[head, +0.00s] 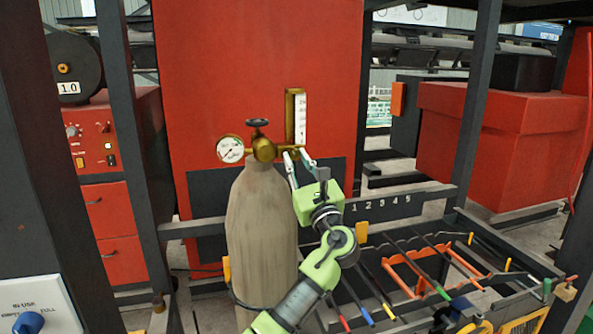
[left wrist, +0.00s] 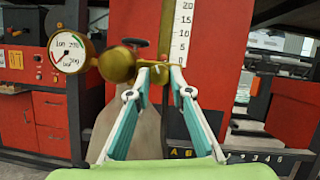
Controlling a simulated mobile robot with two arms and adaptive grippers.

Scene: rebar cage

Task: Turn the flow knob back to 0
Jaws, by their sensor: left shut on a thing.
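A grey-brown gas cylinder (head: 262,235) stands upright before a red panel. Its brass regulator carries a round gauge (head: 230,149), a black top handwheel (head: 257,123) and a flow tube with a white scale (head: 300,120). My left gripper (head: 295,153) is at the foot of the tube, right of the brass body (left wrist: 117,64). My right gripper is out of view.
Dark posts (head: 475,110) frame the space. A red cabinet (head: 110,190) is at left, a large red box (head: 480,140) at right.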

